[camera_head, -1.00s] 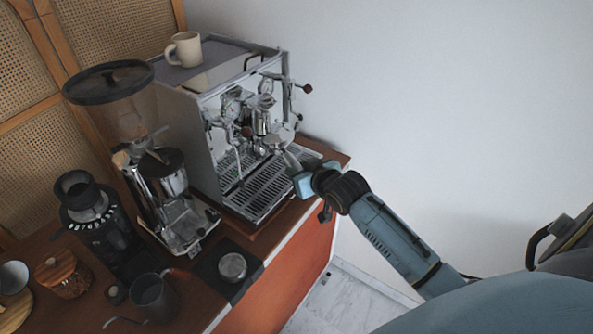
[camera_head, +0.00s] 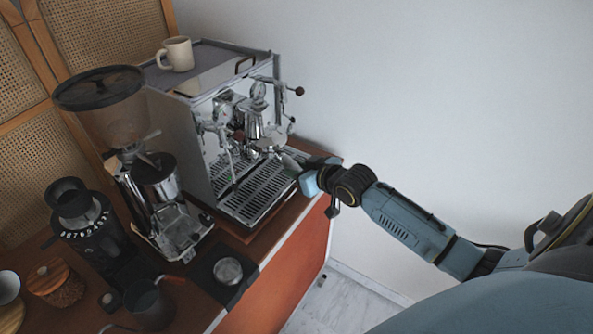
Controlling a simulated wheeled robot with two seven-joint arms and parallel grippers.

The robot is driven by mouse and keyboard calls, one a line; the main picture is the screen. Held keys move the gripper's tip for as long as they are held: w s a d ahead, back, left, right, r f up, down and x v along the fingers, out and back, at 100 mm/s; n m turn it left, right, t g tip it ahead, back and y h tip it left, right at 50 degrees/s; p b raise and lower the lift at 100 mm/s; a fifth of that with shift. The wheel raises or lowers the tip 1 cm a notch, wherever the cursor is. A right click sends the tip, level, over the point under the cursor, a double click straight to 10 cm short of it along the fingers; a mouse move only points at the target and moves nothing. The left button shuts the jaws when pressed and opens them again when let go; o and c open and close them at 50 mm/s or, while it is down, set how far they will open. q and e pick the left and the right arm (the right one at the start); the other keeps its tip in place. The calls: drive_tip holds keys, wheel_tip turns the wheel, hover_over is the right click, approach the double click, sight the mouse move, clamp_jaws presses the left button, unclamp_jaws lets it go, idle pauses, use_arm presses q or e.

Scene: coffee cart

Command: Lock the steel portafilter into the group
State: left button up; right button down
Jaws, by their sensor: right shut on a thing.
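The chrome espresso machine (camera_head: 230,95) stands on the wooden cart. Its group (camera_head: 254,122) is on the front face, above the slatted drip tray (camera_head: 262,192). My right gripper (camera_head: 296,163) reaches in from the right, just in front of the machine and above the tray's right side. It is shut on the steel portafilter (camera_head: 270,145), whose basket end sits at or just below the group. I cannot tell whether the basket touches the group or is seated in it. The handle is mostly hidden by the gripper. My left gripper is out of view.
A tall grinder (camera_head: 160,185) with a dark hopper stands left of the machine, beside a smaller black grinder (camera_head: 85,220). A cream mug (camera_head: 178,54) sits on the machine's top. A tamper (camera_head: 228,271) and a dark pitcher (camera_head: 148,303) are in front. The wall side is open.

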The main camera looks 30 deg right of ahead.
drive_tip(key=shift+d, duration=0.1)
drive_tip(key=shift+w+d+n+y, duration=0.15)
drive_tip(key=shift+d+n+y, duration=0.45)
drive_tip(key=shift+d+y, duration=0.1)
drive_tip(key=shift+a, duration=0.1)
drive_tip(key=shift+w+r+n+y, duration=0.15)
drive_tip(key=shift+w+n+y, duration=0.05)
drive_tip(key=shift+n+y, duration=0.3)
drive_tip(key=shift+w+d+g+y, duration=0.1)
drive_tip(key=shift+d+g+y, duration=0.2)
drive_tip(key=shift+d, duration=0.35)
